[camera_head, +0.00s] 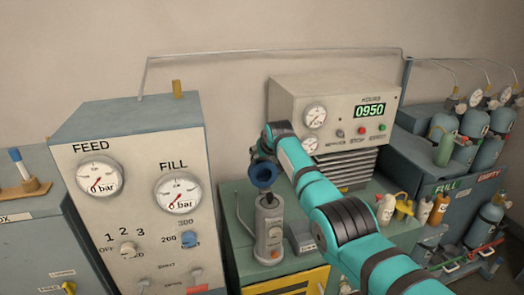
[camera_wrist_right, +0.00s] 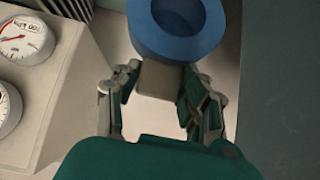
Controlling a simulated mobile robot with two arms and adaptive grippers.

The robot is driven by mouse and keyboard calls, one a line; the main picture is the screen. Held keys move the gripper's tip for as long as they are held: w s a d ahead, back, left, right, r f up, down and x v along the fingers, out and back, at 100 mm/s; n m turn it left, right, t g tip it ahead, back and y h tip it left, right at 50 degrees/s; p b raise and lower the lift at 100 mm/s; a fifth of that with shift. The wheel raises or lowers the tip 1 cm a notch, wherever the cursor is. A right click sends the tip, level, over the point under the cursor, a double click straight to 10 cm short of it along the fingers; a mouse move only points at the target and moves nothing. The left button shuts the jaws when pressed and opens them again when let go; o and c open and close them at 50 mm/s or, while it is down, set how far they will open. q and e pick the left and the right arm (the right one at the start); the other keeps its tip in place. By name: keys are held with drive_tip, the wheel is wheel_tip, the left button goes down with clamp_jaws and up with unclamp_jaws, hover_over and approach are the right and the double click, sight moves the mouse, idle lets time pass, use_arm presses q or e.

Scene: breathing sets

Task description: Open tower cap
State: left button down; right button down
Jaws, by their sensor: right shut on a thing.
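My left gripper is out of view.
A gauge panel marked FEED and FILL (camera_head: 135,165) stands left of the tower. A compressor box with a 0950 display (camera_head: 335,95) is behind my right arm. Small bottles (camera_head: 386,209) and gas cylinders (camera_head: 473,120) are at right.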

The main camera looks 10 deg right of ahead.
drive_tip(key=shift+w+r, duration=0.25)
drive_tip(key=shift+r, duration=0.25)
drive_tip(key=c, duration=1)
unclamp_jaws()
drive_tip(key=shift+o, duration=1.3)
drive_tip(key=shift+s, duration=0.1)
drive_tip(key=shift+s+f, duration=0.1)
drive_tip(key=shift+f, duration=0.1)
drive_tip(key=shift+f, duration=0.1)
drive_tip(key=v, duration=1.2)
